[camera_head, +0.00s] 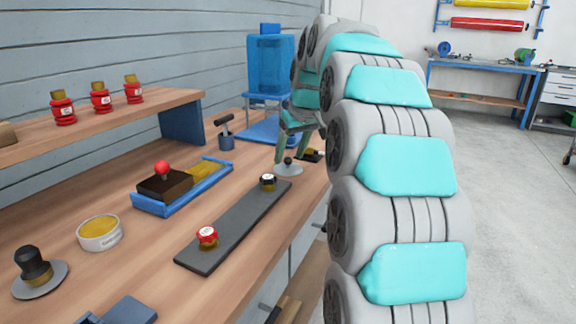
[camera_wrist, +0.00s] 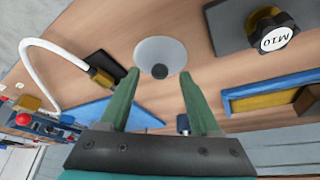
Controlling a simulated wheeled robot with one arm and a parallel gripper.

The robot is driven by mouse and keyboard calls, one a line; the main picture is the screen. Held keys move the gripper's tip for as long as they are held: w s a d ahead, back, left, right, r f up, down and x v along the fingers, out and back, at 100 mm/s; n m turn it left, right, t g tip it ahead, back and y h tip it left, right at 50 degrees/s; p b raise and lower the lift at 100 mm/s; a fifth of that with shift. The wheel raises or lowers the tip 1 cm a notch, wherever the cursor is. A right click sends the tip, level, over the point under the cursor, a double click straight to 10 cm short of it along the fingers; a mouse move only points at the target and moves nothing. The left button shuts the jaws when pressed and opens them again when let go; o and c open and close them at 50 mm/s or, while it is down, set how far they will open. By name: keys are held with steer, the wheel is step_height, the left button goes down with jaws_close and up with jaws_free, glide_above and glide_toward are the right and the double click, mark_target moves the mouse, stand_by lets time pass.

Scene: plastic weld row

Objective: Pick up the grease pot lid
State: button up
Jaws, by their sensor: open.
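A pale grey round lid with a small dark ball knob (camera_head: 289,169) lies flat on the bench, just below my gripper (camera_head: 291,158). In the wrist view the lid (camera_wrist: 151,49) shows just beyond the fingertips, its knob lined up between them. My gripper (camera_wrist: 160,76) is open and empty, with its green fingers apart on either side of the knob. An open round pot of yellow grease (camera_head: 100,233) stands at the front left of the bench. A second grey disc with a tall black knob (camera_head: 37,271) lies nearer the front.
A dark plate (camera_head: 228,233) holds a red-topped knob (camera_head: 207,237) and a black knob marked M10 (camera_wrist: 273,33). A blue tray (camera_head: 150,207) holds a brown block. A white hose (camera_wrist: 42,78) with a brass end lies near the lid.

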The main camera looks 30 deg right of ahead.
steer(key=shift+w+f, duration=0.25)
steer(key=shift+f, duration=0.4)
jaws_close()
